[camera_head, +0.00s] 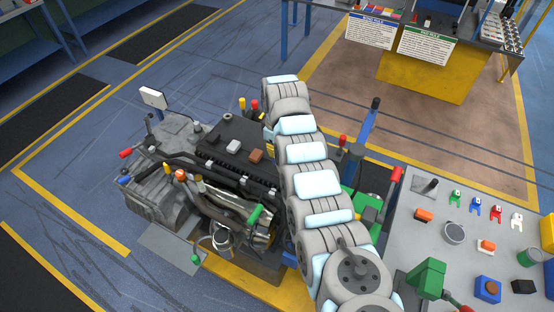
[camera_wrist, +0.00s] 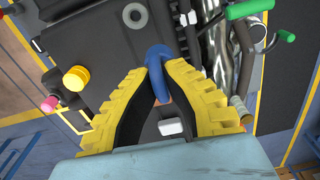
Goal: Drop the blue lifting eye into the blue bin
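The blue lifting eye (camera_wrist: 158,68) stands out at the centre of the wrist view, over the dark engine top. My gripper (camera_wrist: 157,68) has its yellow ribbed fingers drawn together at the tips, one on each side of the eye's stem, and they appear to touch it. Whether the eye is clear of the engine cannot be told. In the head view my arm hides the gripper and the eye. A small blue box with a dark top (camera_head: 488,289) on the grey bench at the right may be the blue bin.
The engine (camera_head: 215,160) carries hoses, coloured caps, a white block (camera_head: 233,146) and a brown block (camera_head: 256,156). The grey bench (camera_head: 425,240) holds coloured clips, a green vise (camera_head: 430,278) and a green cup (camera_head: 530,257). A sign-hung table (camera_head: 427,47) stands behind.

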